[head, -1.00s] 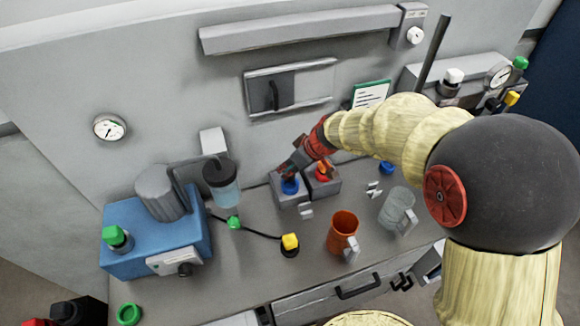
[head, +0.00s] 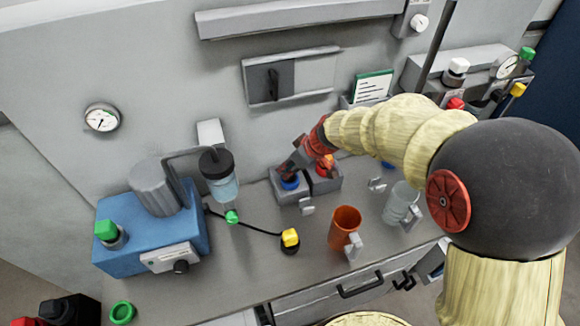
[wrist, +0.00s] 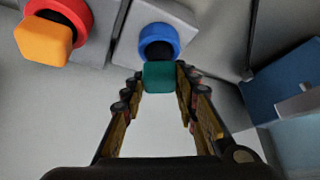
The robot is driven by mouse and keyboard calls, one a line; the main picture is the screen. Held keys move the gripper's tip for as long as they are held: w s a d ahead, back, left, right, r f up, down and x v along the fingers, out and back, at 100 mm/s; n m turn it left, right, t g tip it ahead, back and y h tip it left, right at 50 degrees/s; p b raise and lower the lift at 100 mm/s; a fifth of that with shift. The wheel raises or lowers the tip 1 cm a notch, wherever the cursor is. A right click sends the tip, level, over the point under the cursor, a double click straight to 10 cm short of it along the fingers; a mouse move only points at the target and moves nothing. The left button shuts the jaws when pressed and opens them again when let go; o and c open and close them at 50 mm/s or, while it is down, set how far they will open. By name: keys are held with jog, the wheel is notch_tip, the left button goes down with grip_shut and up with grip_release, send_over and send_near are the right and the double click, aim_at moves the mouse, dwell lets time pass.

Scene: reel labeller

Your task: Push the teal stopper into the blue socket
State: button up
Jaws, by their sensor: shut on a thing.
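The teal stopper (wrist: 160,77) is between my gripper's fingertips (wrist: 160,78) in the wrist view, and the fingers are shut on it. The blue socket (wrist: 158,38) is a round blue ring on a grey block, just beyond the stopper. A dark area shows inside the ring; I cannot tell whether the stopper's lower end has entered it.
A red socket (wrist: 76,14) with an orange stopper (wrist: 44,38) stands beside the blue one. An orange mug (head: 345,226), a clear mug (head: 400,204) and a yellow-capped cable end (head: 290,238) are in front. A blue machine (head: 150,238) is at left.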

jog(key=shift+f+b, duration=0.7)
jog(key=shift+b, duration=0.05)
jog(key=shift+f, duration=0.1)
jog(key=shift+f+b, duration=0.3)
jog(key=shift+b, duration=0.75)
dwell(1.4)
jog(key=o, duration=1.2)
jog(key=shift+s+d+r, duration=0.1)
jog(key=shift+d+r, duration=0.05)
jog(key=shift+r, duration=0.3)
jog(key=v, duration=1.1)
